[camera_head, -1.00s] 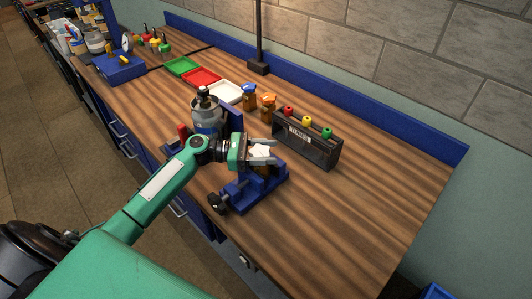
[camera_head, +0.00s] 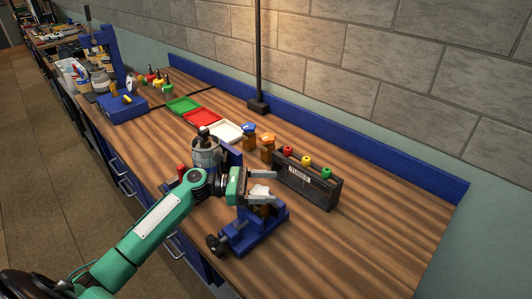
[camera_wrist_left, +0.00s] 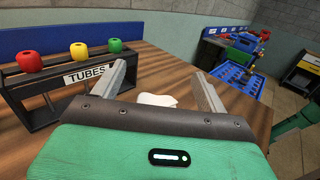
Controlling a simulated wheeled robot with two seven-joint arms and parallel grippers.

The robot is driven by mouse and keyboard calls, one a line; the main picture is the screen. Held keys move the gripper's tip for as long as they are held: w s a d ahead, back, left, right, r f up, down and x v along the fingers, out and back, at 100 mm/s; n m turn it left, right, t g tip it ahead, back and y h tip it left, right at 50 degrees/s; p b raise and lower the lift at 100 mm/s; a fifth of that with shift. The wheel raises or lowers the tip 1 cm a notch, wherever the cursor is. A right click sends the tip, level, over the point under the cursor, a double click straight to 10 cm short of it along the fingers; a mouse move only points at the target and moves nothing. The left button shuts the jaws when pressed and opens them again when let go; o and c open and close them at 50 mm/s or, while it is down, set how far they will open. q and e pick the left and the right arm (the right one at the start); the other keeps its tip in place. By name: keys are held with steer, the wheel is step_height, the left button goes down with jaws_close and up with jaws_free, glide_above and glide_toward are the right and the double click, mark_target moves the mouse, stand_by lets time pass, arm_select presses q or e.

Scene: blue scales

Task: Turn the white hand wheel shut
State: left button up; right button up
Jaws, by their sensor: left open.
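The white hand wheel (camera_head: 260,191) sits on top of a brass-brown body (camera_head: 262,209) held in a blue vise (camera_head: 245,232) near the bench's front edge. My left gripper (camera_head: 275,188) is open, with one finger on each side of the wheel. In the left wrist view the wheel (camera_wrist_left: 157,99) shows between the two spread fingers (camera_wrist_left: 160,72), partly hidden by the gripper's front edge. A gap shows between the wheel and the fingers there; I cannot tell if either finger touches it. My right gripper is not in view.
A black rack marked TUBES (camera_head: 308,183) with red, yellow and green caps stands just right of the gripper. A grey canister (camera_head: 205,153) stands left, behind my arm. Amber bottles (camera_head: 267,148) and coloured trays (camera_head: 202,118) are behind. The bench's right side is clear.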

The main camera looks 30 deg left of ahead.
mark_target(266, 192)
arm_select(q)
step_height(266, 192, up, 18)
steer(key=b, duration=0.2)
steer(key=shift+f, duration=0.25)
